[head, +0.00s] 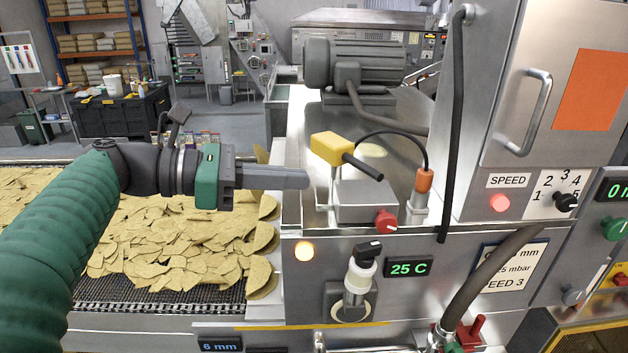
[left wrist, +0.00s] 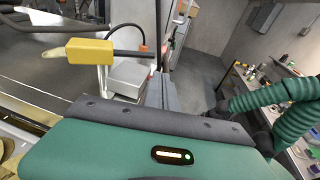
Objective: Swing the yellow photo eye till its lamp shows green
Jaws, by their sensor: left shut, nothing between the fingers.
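The yellow photo eye (head: 332,148) sits on a thin post above a grey box (head: 365,202) on the machine's metal top. A dark rod sticks out of it to the lower right. My right gripper is not in view.
An amber lamp (head: 304,251) glows on the front panel, and a red lamp (head: 499,202) glows under the SPEED label. A red knob (head: 386,220) and an orange-capped sensor (head: 423,183) with a cable stand close right. Chips cover the belt (head: 110,282) at left.

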